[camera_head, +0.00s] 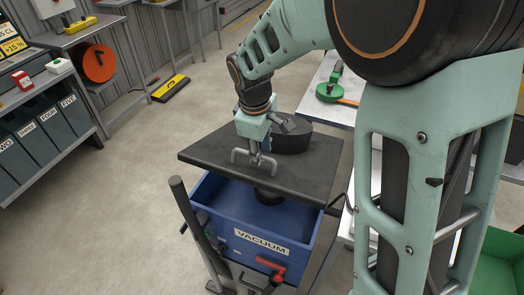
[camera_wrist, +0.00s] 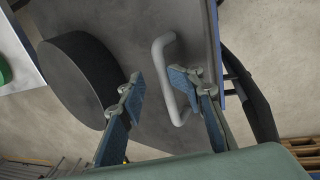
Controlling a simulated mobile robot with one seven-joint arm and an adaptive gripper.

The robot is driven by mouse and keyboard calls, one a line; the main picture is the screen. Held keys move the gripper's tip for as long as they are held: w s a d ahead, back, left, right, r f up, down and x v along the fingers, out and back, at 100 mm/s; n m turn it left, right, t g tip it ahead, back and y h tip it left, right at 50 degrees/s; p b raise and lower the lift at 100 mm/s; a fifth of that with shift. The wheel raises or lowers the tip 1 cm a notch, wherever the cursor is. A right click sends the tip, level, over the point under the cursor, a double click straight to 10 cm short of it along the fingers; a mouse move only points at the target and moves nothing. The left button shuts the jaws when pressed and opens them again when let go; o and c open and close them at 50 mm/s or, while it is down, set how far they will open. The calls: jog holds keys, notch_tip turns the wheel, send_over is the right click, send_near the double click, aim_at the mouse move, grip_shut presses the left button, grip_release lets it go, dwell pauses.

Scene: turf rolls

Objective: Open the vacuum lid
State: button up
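The blue vacuum (camera_head: 262,243) stands in the middle of the head view, with a red latch (camera_head: 272,268) on its front. Its flat dark lid (camera_head: 213,158) sits raised at the front, and the blue inside shows below it. A grey U-shaped handle (camera_head: 237,160) stands on the lid; its bar also shows in the wrist view (camera_wrist: 159,62). My gripper (camera_head: 258,152) is at the handle. In the wrist view my two fingers (camera_wrist: 158,88) are apart, with the bar between them, nearer the right finger. Contact with that finger cannot be told.
A dark round drum (camera_head: 318,152) stands on the lid behind my gripper. A black post (camera_head: 188,215) rises at the vacuum's left. A white table (camera_head: 325,105) is close behind on the right. A bin shelf (camera_head: 58,160) is at far left; the floor between is clear.

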notch_tip(320, 180, up, 12)
jog(key=w+p, duration=0.2)
jog(key=p, duration=0.5)
jog(key=shift+d, duration=0.35)
dwell(0.4)
jog(key=shift+c, duration=0.4)
